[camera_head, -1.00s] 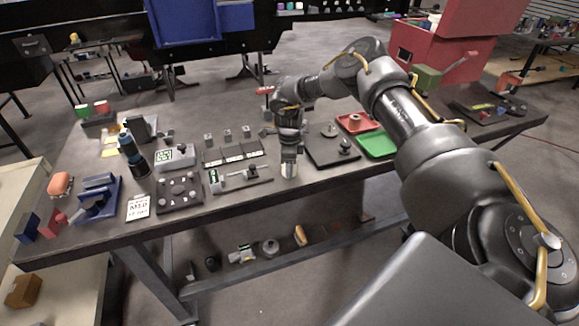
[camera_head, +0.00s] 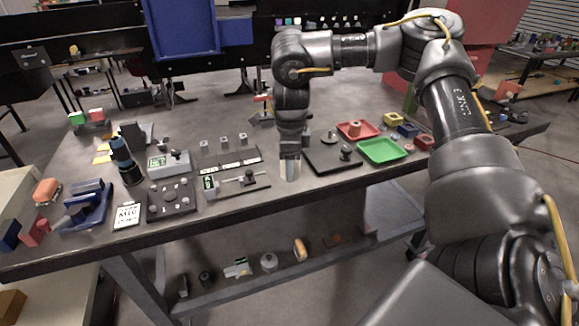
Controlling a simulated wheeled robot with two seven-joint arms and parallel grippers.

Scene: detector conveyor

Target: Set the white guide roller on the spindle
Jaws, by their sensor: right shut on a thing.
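My right gripper (camera_head: 290,170) points down over the front part of the workbench, left of a dark plate. It is shut on a small pale piece, which looks like the white guide roller (camera_head: 290,173); the fingers hide much of it. The dark plate (camera_head: 322,166) carries upright posts, one at the back (camera_head: 331,136) and a dark one nearer the front (camera_head: 346,152). I cannot tell for sure which is the spindle. The gripper is beside the plate, not over it. My left gripper is not in view.
A red tray (camera_head: 371,131) with a reddish part and an empty green tray (camera_head: 383,151) lie right of the plate. The bench's front edge is close.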

